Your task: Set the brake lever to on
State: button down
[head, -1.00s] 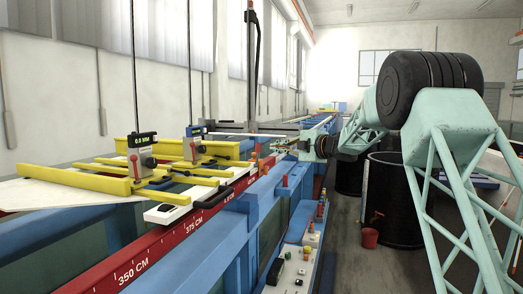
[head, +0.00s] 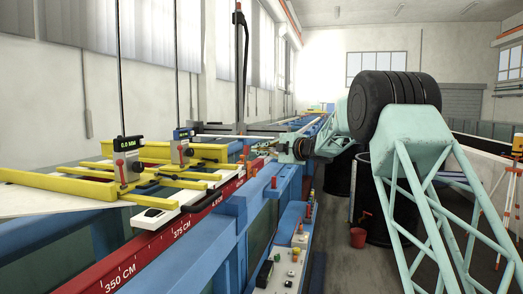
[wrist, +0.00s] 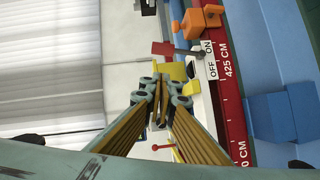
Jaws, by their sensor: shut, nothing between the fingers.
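In the wrist view, a lever with a red flat handle (wrist: 163,48) and a thin grey rod stands beside a white plate marked ON and OFF (wrist: 211,60). I take it for the brake lever. Its rod reaches toward the plate near ON, but I cannot tell which mark it is set to. My gripper (wrist: 159,88) is shut and empty, its fingertips below the red handle in this picture and apart from it, with a yellow part behind them. In the head view my gripper (head: 272,148) is over the flume's near edge, small and partly blended with the parts there.
An orange block (wrist: 200,18) sits just beyond the lever. The red scale rail (wrist: 232,95) and blue frame (wrist: 285,118) run alongside. In the head view, a yellow carriage (head: 60,182) with gauges stands to the left, and a control panel (head: 283,262) is at the front.

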jog(key=w+a+f+p, duration=0.1)
jog(key=w+a+p, duration=0.1)
jog(key=w+a, duration=0.2)
jog(key=shift+w+a+f, duration=0.2)
jog(key=shift+w+f, duration=0.15)
jog(key=shift+w, duration=1.5)
